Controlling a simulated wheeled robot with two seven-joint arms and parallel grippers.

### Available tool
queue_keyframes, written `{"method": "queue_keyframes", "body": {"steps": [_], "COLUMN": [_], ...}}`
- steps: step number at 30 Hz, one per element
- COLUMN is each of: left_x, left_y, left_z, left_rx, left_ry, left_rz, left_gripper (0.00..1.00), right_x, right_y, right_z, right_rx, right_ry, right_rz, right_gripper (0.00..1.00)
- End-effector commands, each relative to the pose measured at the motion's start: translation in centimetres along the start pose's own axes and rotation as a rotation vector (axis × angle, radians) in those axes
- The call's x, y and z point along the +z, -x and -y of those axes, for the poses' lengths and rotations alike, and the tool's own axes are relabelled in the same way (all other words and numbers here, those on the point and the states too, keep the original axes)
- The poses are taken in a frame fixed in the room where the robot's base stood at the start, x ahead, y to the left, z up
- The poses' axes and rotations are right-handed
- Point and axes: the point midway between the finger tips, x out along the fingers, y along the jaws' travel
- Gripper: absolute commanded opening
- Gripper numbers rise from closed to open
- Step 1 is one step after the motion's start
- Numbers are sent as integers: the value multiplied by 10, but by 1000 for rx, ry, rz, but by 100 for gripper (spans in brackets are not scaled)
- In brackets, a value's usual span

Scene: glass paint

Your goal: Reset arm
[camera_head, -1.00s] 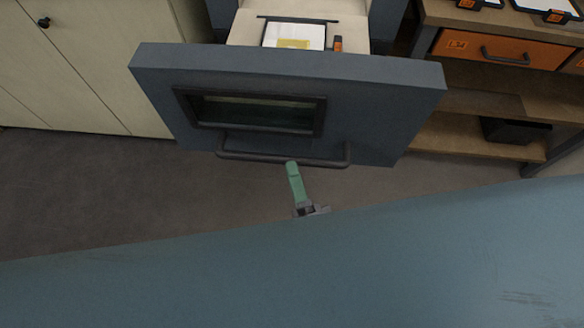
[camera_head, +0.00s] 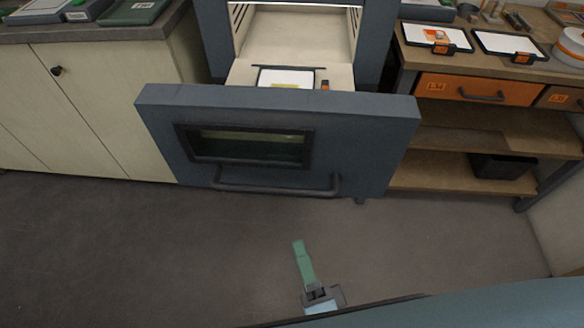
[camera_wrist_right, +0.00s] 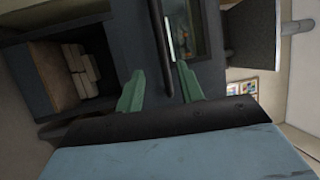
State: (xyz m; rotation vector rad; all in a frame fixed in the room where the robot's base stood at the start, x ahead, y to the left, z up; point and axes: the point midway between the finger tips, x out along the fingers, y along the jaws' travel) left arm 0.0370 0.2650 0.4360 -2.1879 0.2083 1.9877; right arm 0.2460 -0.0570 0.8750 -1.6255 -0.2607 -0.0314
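The dark blue-grey furnace door (camera_head: 350,140) stands pulled out, with a dark window and a dark bar handle (camera_head: 275,190) on its front. My right gripper (camera_head: 298,245) has green fingers and is below the handle in the head view, apart from it. In the right wrist view the two fingers of my right gripper (camera_wrist_right: 160,72) are spread, with nothing between them. The door's window (camera_wrist_right: 185,30) shows just beyond the fingertips. My left gripper is not in view.
A tray with a white and yellow piece (camera_head: 285,77) rests inside behind the door. A cream cabinet (camera_head: 100,110) stands at left. A wooden workbench with an orange drawer (camera_head: 480,90) and clipboards stands at right. The grey floor (camera_head: 130,250) before the door is clear.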

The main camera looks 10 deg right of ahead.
Motion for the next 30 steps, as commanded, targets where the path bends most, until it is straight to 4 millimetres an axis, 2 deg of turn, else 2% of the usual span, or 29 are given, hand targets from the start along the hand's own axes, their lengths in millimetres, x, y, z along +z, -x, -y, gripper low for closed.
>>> {"method": "queue_keyframes", "body": {"steps": [5, 8, 11, 14, 15, 18, 20, 21, 24, 27, 30], "left_x": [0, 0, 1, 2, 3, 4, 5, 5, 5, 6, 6], "left_y": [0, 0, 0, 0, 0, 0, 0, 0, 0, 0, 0], "left_z": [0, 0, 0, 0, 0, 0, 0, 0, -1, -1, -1], "left_rx": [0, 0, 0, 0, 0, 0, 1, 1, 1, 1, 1], "left_ry": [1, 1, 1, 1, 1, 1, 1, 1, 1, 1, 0], "left_rz": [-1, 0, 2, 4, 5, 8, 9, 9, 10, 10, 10], "left_gripper": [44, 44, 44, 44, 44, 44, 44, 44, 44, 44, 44], "right_x": [0, 3, 7, 6, 3, -13, -27, -37, -66, -95, -118], "right_y": [0, 1, 6, 21, 30, 60, 83, 100, 149, 203, 253], "right_z": [-1, -17, -60, -127, -157, -226, -264, -287, -338, -373, -392], "right_rx": [2, 29, 103, 227, 285, 437, 531, 596, 762, 920, 1050], "right_ry": [4, 57, 203, 418, 507, 709, 816, 881, 1020, 1115, 1165], "right_rz": [2, 33, 118, 251, 312, 464, 558, 625, 798, 978, 1141], "right_gripper": [38, 38, 38, 38, 38, 38, 38, 38, 38, 38, 38]}}
